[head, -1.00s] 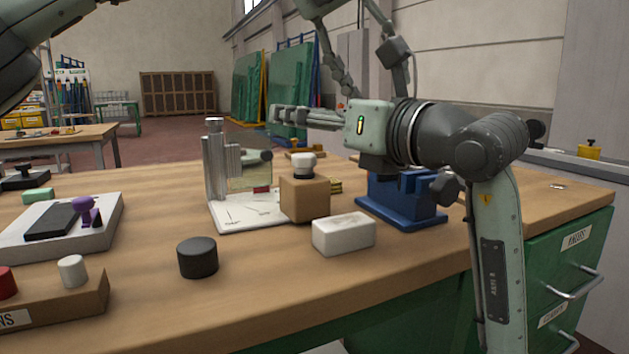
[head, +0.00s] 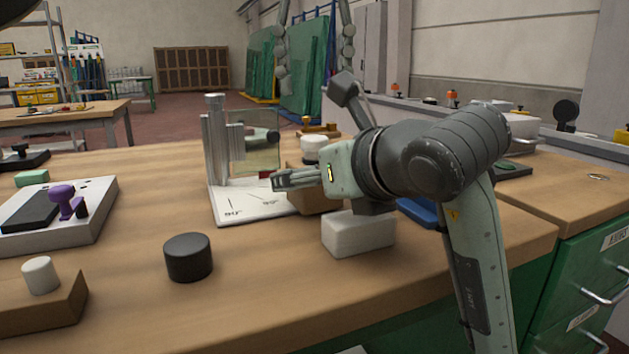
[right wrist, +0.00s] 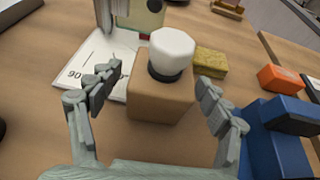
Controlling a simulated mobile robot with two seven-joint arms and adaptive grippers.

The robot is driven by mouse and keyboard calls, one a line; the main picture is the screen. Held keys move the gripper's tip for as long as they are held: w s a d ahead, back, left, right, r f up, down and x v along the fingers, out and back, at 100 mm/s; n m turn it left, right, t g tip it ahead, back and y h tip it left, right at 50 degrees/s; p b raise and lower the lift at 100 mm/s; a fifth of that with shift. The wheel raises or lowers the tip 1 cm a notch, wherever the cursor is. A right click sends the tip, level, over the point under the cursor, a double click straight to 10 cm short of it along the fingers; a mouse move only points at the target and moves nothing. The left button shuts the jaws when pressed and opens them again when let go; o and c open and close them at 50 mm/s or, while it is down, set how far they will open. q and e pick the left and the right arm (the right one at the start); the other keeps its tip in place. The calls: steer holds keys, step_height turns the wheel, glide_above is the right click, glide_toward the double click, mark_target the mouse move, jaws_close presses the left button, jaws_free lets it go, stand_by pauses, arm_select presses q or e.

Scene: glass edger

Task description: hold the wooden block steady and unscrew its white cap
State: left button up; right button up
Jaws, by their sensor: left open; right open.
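The wooden block (head: 312,204) stands on the bench with its white cap (head: 315,148) on top. In the right wrist view the block (right wrist: 160,103) is upright, and a dark neck shows under the cap (right wrist: 172,50). My right gripper (head: 290,180) comes in from the right, low in front of the block, and hides part of it. In its wrist view the open fingers (right wrist: 160,78) stand on both sides of the block; no contact is visible. My left gripper (head: 315,72) hangs at the top, its fingers open and pointing down, above the cap; its palm is out of view.
A white block (head: 357,234) lies below my right gripper. A marked white sheet (head: 240,206) with a metal stand is left of the wooden block. A blue vise (right wrist: 275,145) and a yellow sponge (right wrist: 211,62) are to its right. A black cylinder (head: 188,258) stands in front.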

steer(key=shift+w+a+f, duration=0.1)
steer(key=shift+w+f, duration=0.05)
steer(key=shift+w, duration=0.15)
